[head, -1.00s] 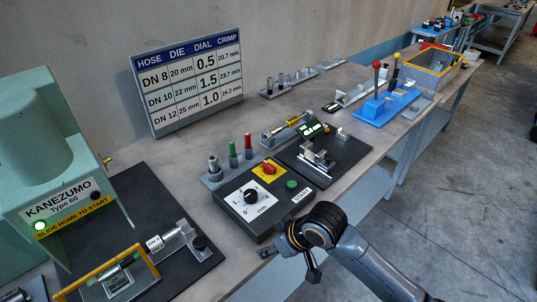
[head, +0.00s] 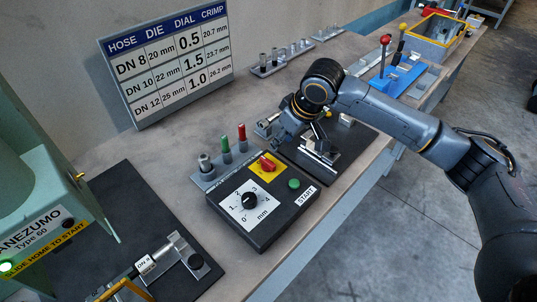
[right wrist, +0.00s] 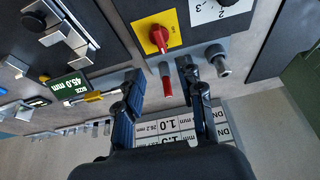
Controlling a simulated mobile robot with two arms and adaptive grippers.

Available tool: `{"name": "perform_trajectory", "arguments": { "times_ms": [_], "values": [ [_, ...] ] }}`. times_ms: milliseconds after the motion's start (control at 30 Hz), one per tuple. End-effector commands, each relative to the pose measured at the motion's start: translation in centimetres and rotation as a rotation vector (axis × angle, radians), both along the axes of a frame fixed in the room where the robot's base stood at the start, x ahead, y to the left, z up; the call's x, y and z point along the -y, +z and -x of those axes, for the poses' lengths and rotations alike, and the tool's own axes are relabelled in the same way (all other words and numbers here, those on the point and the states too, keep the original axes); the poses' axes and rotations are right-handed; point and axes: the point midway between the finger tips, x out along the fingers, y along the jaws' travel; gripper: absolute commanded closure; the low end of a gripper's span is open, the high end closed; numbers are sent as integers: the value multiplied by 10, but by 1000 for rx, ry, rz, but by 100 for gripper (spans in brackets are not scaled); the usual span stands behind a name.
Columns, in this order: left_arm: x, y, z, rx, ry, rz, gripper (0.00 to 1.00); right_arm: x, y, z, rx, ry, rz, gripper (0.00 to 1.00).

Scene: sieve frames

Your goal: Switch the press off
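The control box (head: 245,222) lies on the bench with a white dial plate, a black knob (head: 249,200) and a green START button (head: 294,183). Its red rotary switch (head: 267,164) sits on a yellow plate; it also shows in the right wrist view (right wrist: 158,38). The green press (head: 45,215) stands at the left with its green lamp (head: 6,267) lit. My right gripper (head: 279,134) is above the bench, beyond and right of the switch. In the right wrist view its fingers (right wrist: 160,84) are apart and empty, with the switch ahead between them. My left gripper is out of view.
Green, red and grey upright pins (head: 226,150) stand just behind the box. A dark measuring fixture (head: 322,150) is partly under my right arm. A chart board (head: 168,68) stands at the back. A hose piece (head: 147,264) lies in front of the press.

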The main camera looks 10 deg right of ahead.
Motion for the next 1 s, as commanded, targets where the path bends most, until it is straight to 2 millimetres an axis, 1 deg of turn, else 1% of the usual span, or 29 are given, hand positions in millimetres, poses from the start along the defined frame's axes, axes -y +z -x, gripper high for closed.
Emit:
{"name": "perform_trajectory", "arguments": {
  "times_ms": [33, 100, 233, 367, 500, 600, 667, 800, 1000],
  "values": [
    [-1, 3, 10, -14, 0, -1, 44, -2, -8, -2, -4, 1, 2, 62],
    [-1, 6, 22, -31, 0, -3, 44, -5, -20, -6, -5, 1, 1, 62],
    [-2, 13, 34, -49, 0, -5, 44, -12, -46, -15, -4, 1, 1, 62],
    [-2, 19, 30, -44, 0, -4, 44, -17, -72, -24, -3, 1, 1, 62],
    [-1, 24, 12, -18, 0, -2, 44, -23, -93, -32, -1, 1, 1, 62],
    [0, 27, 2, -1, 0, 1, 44, -25, -104, -36, 0, 2, 1, 62],
    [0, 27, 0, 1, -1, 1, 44, -26, -108, -37, 1, 3, 1, 62],
    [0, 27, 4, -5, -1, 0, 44, -27, -114, -39, 2, 2, 1, 62],
    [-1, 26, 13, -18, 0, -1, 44, -27, -114, -39, 2, 2, 1, 62]
  ]
}}
